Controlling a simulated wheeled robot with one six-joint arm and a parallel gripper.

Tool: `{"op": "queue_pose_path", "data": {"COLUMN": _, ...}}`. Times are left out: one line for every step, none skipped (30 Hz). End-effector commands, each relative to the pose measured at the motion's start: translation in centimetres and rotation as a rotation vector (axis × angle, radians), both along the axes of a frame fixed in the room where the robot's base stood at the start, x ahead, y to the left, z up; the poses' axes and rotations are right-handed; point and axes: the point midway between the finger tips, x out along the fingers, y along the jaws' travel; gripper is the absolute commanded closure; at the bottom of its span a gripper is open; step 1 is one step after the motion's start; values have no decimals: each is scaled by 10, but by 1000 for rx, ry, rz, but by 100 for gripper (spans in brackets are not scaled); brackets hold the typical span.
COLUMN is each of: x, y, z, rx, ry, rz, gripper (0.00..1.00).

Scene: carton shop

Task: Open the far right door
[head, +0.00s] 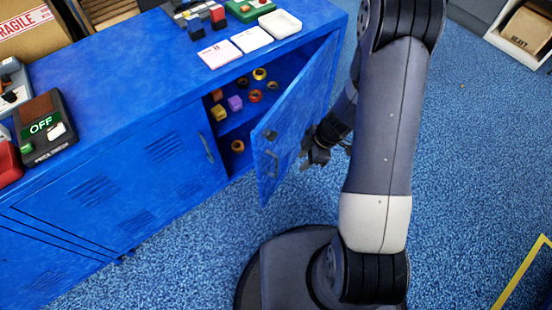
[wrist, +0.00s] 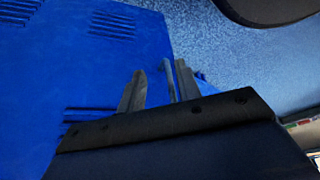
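The far right door (head: 298,100) of the blue cabinet stands partly open, swung out from its right side. It is a blue metal panel, also large at the left of the wrist view (wrist: 130,50). My gripper (head: 312,157) is beside the door's free edge, on its outer side. In the wrist view my gripper (wrist: 158,88) has its two fingers apart, with a thin grey-blue handle bar (wrist: 168,75) showing between them, nearer the right finger. I cannot tell whether a finger touches the bar.
The blue cabinet (head: 125,75) shows shelves inside with several small coloured items. A neighbouring door with a handle (head: 207,148) is shut. Cards, a white tray (head: 281,23) and devices lie on the top. Blue floor is open at the right; a box (head: 528,28) stands far right.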

Motion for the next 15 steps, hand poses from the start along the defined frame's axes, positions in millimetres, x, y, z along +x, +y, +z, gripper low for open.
{"op": "queue_pose_path", "data": {"x": -1, "y": 11, "z": 1, "rx": 0, "ry": 1, "rz": 5, "gripper": 68}}
{"op": "queue_pose_path", "data": {"x": -1, "y": 16, "z": 1, "rx": 0, "ry": 1, "rz": 5, "gripper": 68}}
{"op": "queue_pose_path", "data": {"x": -1, "y": 23, "z": 1, "rx": 0, "ry": 2, "rz": 4, "gripper": 68}}
{"op": "queue_pose_path", "data": {"x": -1, "y": 29, "z": 1, "rx": 0, "ry": 1, "rz": 5, "gripper": 68}}
{"op": "queue_pose_path", "data": {"x": -1, "y": 34, "z": 1, "rx": 0, "ry": 1, "rz": 5, "gripper": 68}}
{"op": "queue_pose_path", "data": {"x": -1, "y": 41, "z": 1, "rx": -1, "ry": 1, "rz": 5, "gripper": 68}}
{"op": "queue_pose_path", "data": {"x": -1, "y": 46, "z": 1, "rx": 0, "ry": 2, "rz": 4, "gripper": 68}}
{"op": "queue_pose_path", "data": {"x": -1, "y": 51, "z": 1, "rx": 0, "ry": 1, "rz": 5, "gripper": 68}}
{"op": "queue_pose_path", "data": {"x": -1, "y": 58, "z": 1, "rx": 0, "ry": 2, "rz": 3, "gripper": 68}}
{"op": "queue_pose_path", "data": {"x": -1, "y": 62, "z": 1, "rx": 0, "ry": 2, "rz": 4, "gripper": 68}}
{"op": "queue_pose_path", "data": {"x": -1, "y": 66, "z": 1, "rx": -1, "ry": 1, "rz": 4, "gripper": 68}}
{"op": "queue_pose_path", "data": {"x": -1, "y": 72, "z": 1, "rx": -1, "ry": 1, "rz": 4, "gripper": 68}}
{"op": "queue_pose_path", "data": {"x": -1, "y": 76, "z": 1, "rx": -1, "ry": 1, "rz": 2, "gripper": 68}}
{"op": "queue_pose_path", "data": {"x": -1, "y": 79, "z": 1, "rx": -1, "ry": 1, "rz": 2, "gripper": 68}}
{"op": "queue_pose_path", "data": {"x": -1, "y": 83, "z": 1, "rx": -1, "ry": 2, "rz": 2, "gripper": 68}}
